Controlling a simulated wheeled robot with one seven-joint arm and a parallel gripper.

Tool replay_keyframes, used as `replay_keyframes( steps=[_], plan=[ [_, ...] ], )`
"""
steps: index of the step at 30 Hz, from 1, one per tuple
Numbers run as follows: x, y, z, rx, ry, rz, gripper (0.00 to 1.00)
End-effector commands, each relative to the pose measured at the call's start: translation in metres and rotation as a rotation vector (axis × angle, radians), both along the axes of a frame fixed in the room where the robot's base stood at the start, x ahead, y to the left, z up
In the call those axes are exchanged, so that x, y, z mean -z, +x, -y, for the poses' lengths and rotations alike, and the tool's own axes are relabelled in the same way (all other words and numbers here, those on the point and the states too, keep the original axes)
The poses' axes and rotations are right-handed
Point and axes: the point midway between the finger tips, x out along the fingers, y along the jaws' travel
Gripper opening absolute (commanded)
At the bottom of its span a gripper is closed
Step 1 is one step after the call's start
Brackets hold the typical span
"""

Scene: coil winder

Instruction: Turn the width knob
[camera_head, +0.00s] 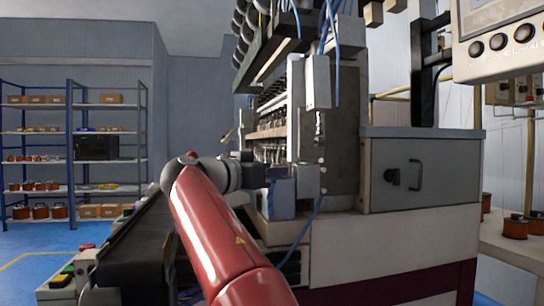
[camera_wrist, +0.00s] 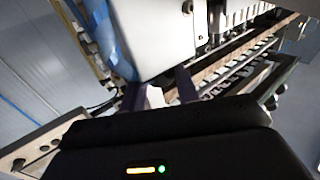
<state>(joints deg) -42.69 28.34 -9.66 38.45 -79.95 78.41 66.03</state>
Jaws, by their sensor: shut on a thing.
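My gripper (camera_wrist: 160,92) reaches in under the machine's pale housing in the wrist view. Its two dark fingers stand either side of a small pale piece (camera_wrist: 154,97), which I take to be the width knob, and are shut on it. The knob's shape and any markings are mostly hidden. In the head view my gripper (camera_head: 277,173) is at the left side of the coil winder (camera_head: 345,130), beside a grey-blue block (camera_head: 306,180). The knob cannot be made out there.
A dark conveyor (camera_head: 140,248) runs below and left of my arm. Blue cables (camera_head: 318,215) hang near the block. A grey cabinet with a handle (camera_head: 415,175) and a control panel (camera_head: 500,40) are on the right. Shelves (camera_head: 105,150) stand far back left.

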Motion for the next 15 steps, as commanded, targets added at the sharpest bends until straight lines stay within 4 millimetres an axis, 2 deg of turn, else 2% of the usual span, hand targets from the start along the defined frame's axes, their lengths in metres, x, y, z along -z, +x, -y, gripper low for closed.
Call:
replay_keyframes(
  steps=[1,15],
  plan=[
    [-0.0064,0.0014,-0.0025,0.028,-0.002,-0.001,0.09],
    [-0.0017,0.0033,-0.0032,0.174,0.0,0.001,0.09]
  ],
)
